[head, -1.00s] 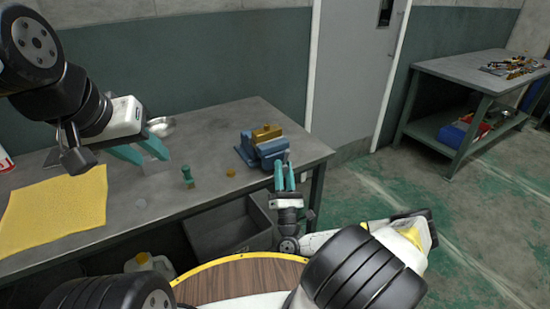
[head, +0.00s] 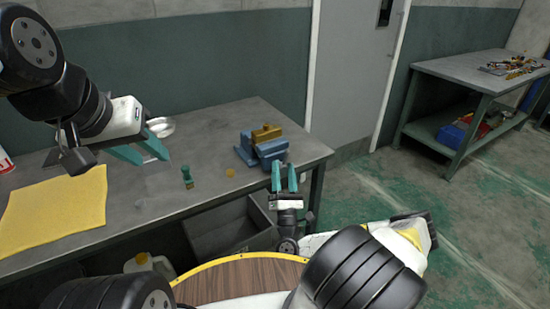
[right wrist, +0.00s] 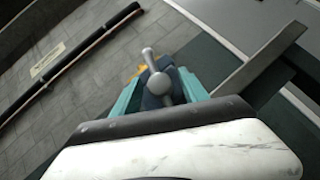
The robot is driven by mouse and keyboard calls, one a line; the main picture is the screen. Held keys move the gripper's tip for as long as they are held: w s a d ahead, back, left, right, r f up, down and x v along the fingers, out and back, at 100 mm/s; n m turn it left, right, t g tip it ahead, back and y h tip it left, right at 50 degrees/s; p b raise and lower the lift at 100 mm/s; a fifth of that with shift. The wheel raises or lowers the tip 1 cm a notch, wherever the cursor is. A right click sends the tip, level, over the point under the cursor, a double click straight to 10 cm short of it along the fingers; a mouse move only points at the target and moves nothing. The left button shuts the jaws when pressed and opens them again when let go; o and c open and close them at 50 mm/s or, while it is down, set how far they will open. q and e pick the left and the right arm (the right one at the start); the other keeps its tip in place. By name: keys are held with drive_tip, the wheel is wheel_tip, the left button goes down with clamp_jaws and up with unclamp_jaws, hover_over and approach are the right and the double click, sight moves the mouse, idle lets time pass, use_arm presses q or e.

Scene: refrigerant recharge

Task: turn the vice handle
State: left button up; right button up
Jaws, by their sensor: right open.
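The blue vice (head: 245,150) with a tan-yellow block (head: 266,132) at its jaws sits near the right end of the workbench. In the right wrist view the grey vice handle (right wrist: 158,84), a bar with a round hub, shows between the teal fingers of my right gripper (right wrist: 158,92). The fingers stand apart, and I cannot tell whether they touch it. In the head view my right gripper (head: 284,178) is open in front of the vice, at the bench's front edge. My left gripper (head: 140,152) is above the bench's left part, fingers apart, with nothing clearly held.
The grey workbench (head: 205,140) also bears a yellow cloth (head: 55,210), a metal bowl (head: 161,127), a small green item (head: 187,177) and a small yellow-brown piece (head: 230,172). A grey bin (head: 225,235) is below. A second table (head: 465,68) stands at the right.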

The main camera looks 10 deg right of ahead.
drive_tip(key=v, duration=0.7)
drive_tip(key=shift+s, duration=0.15)
drive_tip(key=shift+f+n, duration=0.15)
drive_tip(key=shift+n, duration=0.15)
